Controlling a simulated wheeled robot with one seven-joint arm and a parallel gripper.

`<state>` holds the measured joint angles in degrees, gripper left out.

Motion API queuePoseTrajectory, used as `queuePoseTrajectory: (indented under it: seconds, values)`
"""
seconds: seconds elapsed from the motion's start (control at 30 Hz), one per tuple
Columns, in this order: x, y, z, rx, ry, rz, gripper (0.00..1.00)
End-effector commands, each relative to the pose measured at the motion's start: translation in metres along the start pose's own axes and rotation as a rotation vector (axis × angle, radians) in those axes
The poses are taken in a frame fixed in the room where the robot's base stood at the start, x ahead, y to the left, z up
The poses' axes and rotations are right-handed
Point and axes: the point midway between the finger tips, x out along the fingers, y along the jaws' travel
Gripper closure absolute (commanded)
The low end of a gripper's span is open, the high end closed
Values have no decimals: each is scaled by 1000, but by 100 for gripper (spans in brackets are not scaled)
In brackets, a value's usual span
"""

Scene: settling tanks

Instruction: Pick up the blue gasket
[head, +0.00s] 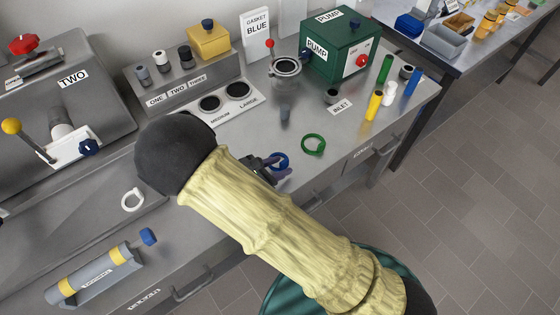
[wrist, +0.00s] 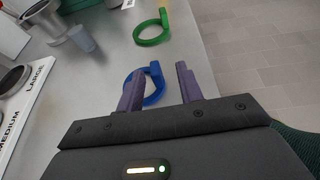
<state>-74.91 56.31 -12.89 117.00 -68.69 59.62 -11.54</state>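The blue gasket (head: 283,155), a ring with a tab, lies on the grey bench near its front edge. It also shows in the wrist view (wrist: 157,74), beyond my gripper. My gripper (head: 279,168) is open and empty, its two purple fingers apart at the gasket. In the wrist view my gripper (wrist: 160,82) has its left finger covering part of the ring, and the ring's right side and tab show between the fingers. I cannot tell whether the fingers touch it. A card reading "GASKET BLUE" (head: 256,23) stands at the back.
A green gasket (head: 313,144) lies just right of the blue one, and a white gasket (head: 132,200) lies to the left. A green pump box (head: 343,50), a panel with two round holes (head: 222,101) and several coloured cylinders stand farther back. The bench front drops to the floor.

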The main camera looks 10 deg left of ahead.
Motion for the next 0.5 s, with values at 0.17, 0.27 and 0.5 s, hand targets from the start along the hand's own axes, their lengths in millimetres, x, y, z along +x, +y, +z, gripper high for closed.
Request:
queuePoseTrajectory:
  seconds: [0.17, 0.27, 0.5]
  values:
    - [22, 3, 6, 1, -3, -6, 64]
    - [37, 5, 5, -1, -2, -5, 64]
    - [50, 6, 4, 1, -1, 0, 64]
